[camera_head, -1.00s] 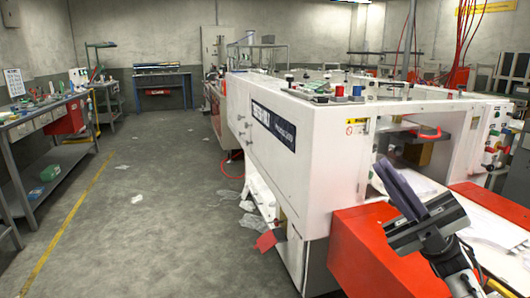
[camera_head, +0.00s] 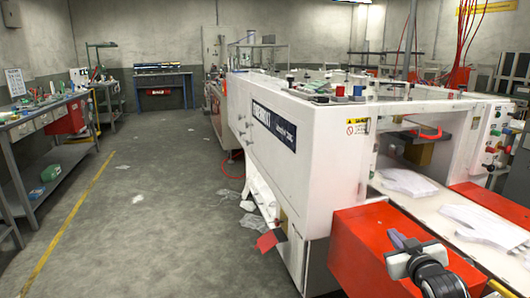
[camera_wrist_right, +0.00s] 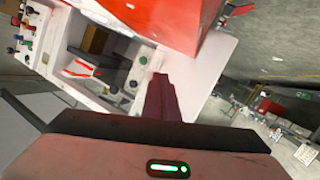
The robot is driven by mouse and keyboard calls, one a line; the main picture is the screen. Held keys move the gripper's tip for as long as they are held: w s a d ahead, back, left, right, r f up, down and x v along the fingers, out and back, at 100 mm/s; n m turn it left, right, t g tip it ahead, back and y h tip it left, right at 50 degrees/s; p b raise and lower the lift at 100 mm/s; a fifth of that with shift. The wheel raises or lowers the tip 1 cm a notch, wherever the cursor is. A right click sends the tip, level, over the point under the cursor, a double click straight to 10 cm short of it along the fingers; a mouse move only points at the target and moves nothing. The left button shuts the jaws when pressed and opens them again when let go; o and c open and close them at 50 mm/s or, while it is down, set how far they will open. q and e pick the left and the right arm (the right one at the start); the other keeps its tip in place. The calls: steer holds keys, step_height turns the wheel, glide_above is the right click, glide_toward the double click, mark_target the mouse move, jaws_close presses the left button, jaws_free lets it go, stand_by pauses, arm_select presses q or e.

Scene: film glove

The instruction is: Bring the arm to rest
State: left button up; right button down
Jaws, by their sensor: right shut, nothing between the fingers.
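My right gripper (camera_head: 396,239) is at the lower right of the head view, in front of the red block of the machine. It is shut and empty, with its dark fingers pointing up and to the left. In the right wrist view its fingers (camera_wrist_right: 163,98) show as one dark strip rising from the gripper body. My left gripper is in neither view. White film gloves (camera_head: 470,222) lie flat on the machine's pale bed, beyond and to the right of my right gripper. Another white glove shape (camera_head: 406,183) lies farther back on the bed.
The large white machine (camera_head: 305,150) fills the middle and right. Its red block (camera_head: 365,235) is close to my right arm. A workbench (camera_head: 45,118) with tools stands at the left. The floor (camera_head: 150,230) between is mostly clear, with scraps near the machine.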

steer(key=s+a+f+g+y, duration=0.2)
steer(key=s+a+f, duration=0.5)
steer(key=s+f, duration=0.4)
steer(key=s+a+f+g, duration=0.1)
steer(key=s+a+f, duration=0.3)
steer(key=s, duration=0.6)
steer(key=s+a+f+g+y, duration=0.1)
steer(key=s+a+f, duration=0.3)
steer(key=s, duration=0.6)
steer(key=s+a+f+g+y, duration=0.1)
steer(key=s+a+f, duration=0.3)
steer(key=s, duration=0.6)
step_height(320, 180, down, 3)
steer(key=shift+r+g, duration=0.15)
steer(key=shift+g, duration=0.75)
steer(key=shift+a, duration=0.1)
